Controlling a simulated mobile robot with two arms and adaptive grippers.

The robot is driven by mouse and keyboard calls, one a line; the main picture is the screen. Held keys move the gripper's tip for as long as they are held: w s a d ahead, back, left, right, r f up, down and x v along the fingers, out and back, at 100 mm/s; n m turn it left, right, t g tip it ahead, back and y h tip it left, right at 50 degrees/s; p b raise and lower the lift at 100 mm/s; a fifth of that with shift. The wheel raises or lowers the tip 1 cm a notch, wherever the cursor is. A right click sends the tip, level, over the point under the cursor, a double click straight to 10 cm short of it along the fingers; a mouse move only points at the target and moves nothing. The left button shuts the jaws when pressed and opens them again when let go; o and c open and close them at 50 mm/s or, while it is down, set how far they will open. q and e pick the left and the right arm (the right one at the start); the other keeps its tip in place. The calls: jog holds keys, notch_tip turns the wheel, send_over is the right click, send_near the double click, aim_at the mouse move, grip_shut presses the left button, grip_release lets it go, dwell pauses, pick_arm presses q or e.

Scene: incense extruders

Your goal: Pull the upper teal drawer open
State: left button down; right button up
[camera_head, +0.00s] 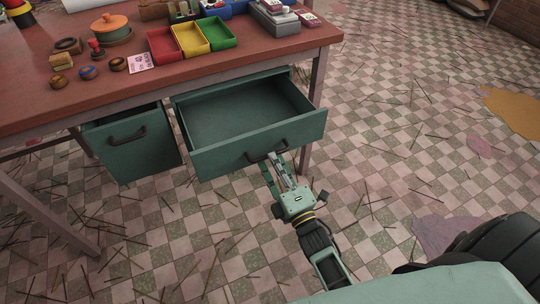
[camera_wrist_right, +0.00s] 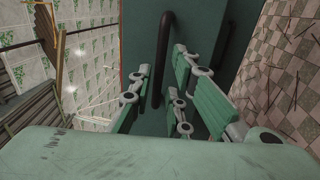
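The upper teal drawer (camera_head: 260,152) under the right part of the desk stands well out, its empty inside showing. Its dark bar handle (camera_head: 256,157) is on the front panel. My right gripper (camera_head: 273,161) is at the handle, in front of the drawer. In the right wrist view the handle (camera_wrist_right: 158,75) runs between the two fingers of my right gripper (camera_wrist_right: 160,72). The fingers look parted, with a narrow gap beside the bar; light contact on one side cannot be ruled out. My left gripper is not in view.
A second teal drawer unit (camera_head: 135,145) with its own handle hangs left of the open drawer. The red desktop (camera_head: 110,85) carries red, yellow and green trays (camera_head: 190,40) and small items. A desk leg (camera_head: 312,110) stands near the drawer's right side. Tiled floor with scattered sticks lies right.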

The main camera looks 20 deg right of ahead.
jog(key=s+f, duration=0.1)
jog(key=s, duration=0.7)
jog(key=shift+s+d+f, duration=0.15)
jog(key=shift+s+f, duration=0.15)
jog(key=shift+s, duration=0.05)
